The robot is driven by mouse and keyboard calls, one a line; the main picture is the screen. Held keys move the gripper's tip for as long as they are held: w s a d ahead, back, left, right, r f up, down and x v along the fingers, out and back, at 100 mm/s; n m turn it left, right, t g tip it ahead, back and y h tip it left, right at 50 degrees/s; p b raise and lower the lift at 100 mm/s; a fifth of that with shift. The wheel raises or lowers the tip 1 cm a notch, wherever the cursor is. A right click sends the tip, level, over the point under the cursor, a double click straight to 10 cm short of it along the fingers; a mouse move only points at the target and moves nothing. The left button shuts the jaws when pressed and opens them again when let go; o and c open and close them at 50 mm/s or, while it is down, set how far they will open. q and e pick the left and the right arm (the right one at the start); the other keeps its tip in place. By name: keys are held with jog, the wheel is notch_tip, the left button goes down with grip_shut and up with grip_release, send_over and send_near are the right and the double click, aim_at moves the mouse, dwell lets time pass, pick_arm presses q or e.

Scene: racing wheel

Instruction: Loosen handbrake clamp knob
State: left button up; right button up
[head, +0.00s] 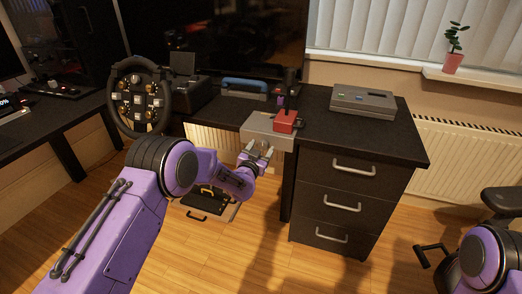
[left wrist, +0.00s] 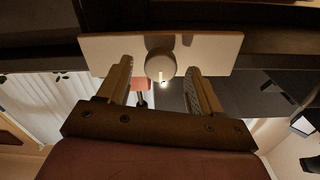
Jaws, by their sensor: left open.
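The handbrake shows as a red block (head: 285,121) with a dark upright lever, at the front edge of the desk in the head view. A grey clamp plate (head: 262,125) sits beside and below it. In the left wrist view the pale plate (left wrist: 220,47) carries a round clamp knob (left wrist: 160,65) in its middle. My left gripper (head: 258,149) is open just in front of the plate. In the left wrist view its two fingers (left wrist: 161,74) stand either side of the knob, with gaps on both sides.
A racing wheel (head: 139,97) stands left on the black desk (head: 350,130). A grey box (head: 363,102) lies on the desk's right part, above a drawer unit (head: 341,203). Pedals (head: 206,199) are under the desk.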

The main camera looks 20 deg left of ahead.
pick_arm(q)
jog(key=shift+w, duration=0.35)
jog(key=shift+c, duration=0.3)
jog(key=c, duration=1)
